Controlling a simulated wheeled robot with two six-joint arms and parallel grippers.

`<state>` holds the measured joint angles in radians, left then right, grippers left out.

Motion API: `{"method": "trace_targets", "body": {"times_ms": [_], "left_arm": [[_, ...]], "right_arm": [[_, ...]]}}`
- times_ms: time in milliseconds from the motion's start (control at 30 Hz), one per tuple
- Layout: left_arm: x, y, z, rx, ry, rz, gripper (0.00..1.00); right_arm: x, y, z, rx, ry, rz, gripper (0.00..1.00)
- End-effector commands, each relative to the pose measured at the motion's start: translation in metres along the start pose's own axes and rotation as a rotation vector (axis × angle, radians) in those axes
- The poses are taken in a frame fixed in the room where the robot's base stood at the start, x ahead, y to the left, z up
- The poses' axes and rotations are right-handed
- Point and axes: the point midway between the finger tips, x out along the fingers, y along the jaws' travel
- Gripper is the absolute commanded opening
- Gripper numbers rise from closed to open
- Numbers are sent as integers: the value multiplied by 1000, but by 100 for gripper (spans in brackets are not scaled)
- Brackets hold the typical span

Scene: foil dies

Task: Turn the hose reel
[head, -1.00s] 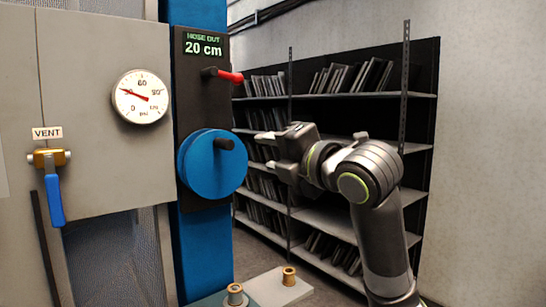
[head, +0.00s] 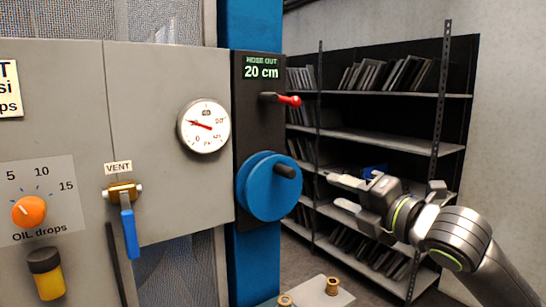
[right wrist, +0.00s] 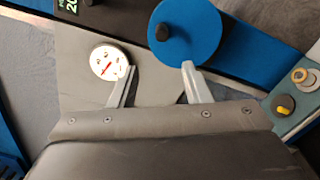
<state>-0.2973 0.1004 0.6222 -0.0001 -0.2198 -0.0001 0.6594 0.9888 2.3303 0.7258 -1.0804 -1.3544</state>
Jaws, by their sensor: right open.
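The hose reel is a blue disc (head: 258,200) with a dark crank knob (head: 286,171) on its face, mounted on a dark panel (head: 243,125) on a blue post. The panel's display (head: 262,68) reads "HOSE OUT 20 cm". A red-tipped lever (head: 288,100) sticks out above the reel. My right gripper (head: 338,190) is open and empty, to the right of the reel and apart from the knob. The right wrist view also shows the reel (right wrist: 197,35) and its knob (right wrist: 162,32) beyond the open fingers. My left gripper is not in view.
A grey cabinet (head: 165,80) carries a pressure gauge (head: 204,143), a blue-handled vent valve (head: 129,230) and an orange oil dial (head: 28,211). Small brass fittings (head: 332,286) stand below the reel. Shelves (head: 385,140) stand behind my right arm.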

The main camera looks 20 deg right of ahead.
Motion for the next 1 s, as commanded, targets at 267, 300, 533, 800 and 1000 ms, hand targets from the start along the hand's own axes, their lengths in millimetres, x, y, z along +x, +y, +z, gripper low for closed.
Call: {"method": "trace_targets", "body": {"times_ms": [267,300,533,800,1000], "left_arm": [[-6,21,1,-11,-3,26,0],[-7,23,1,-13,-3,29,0],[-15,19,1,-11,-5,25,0],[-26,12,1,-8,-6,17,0],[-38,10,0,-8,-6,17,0]], "right_arm": [[14,0,0,8,3,3,44],[17,0,0,7,3,2,44],[43,1,0,8,2,2,44],[79,2,0,8,4,1,44],[113,2,0,6,4,-1,44]]}}
